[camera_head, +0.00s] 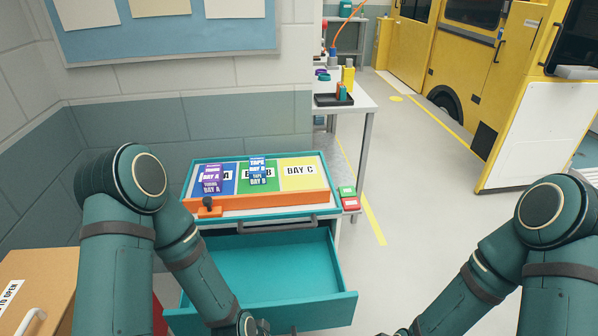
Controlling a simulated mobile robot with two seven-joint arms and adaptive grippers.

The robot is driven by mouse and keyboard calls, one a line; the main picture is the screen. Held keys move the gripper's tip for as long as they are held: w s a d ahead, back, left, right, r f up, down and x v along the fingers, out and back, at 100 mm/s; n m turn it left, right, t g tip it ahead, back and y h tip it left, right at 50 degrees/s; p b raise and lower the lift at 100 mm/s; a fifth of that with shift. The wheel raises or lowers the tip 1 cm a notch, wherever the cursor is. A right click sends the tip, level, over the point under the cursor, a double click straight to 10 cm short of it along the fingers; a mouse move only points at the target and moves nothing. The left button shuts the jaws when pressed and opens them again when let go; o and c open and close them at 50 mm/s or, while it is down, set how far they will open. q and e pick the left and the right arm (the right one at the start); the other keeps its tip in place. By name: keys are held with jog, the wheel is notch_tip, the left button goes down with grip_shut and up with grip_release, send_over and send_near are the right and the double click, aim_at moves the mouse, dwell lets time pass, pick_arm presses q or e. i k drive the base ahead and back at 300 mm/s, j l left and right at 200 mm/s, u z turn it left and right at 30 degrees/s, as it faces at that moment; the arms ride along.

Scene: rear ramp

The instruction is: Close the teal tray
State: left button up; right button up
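The teal tray (275,265) is a drawer-like tray below the worktop, pulled out toward me. Its inside looks empty, and its front panel (315,312) faces me near the bottom edge. My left arm reaches down over the tray's left side. The wrist end of my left gripper (252,326) shows at the bottom edge by the front panel; its fingers are cut off or too unclear to read, and contact cannot be told. My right arm comes in from the right and its lower end runs out of the picture; its gripper is not visible.
On the worktop above the tray, an orange-edged board (262,202) carries bays marked A, B and C, with labelled blocks on it. A dark bar handle (277,226) sits below. A wooden box (38,285) stands at left. Floor (420,240) at right is clear.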

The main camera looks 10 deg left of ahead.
aim_at(293, 282)
jog(key=l, duration=0.75)
jog(key=k+l, duration=0.1)
jog(key=l, duration=0.65)
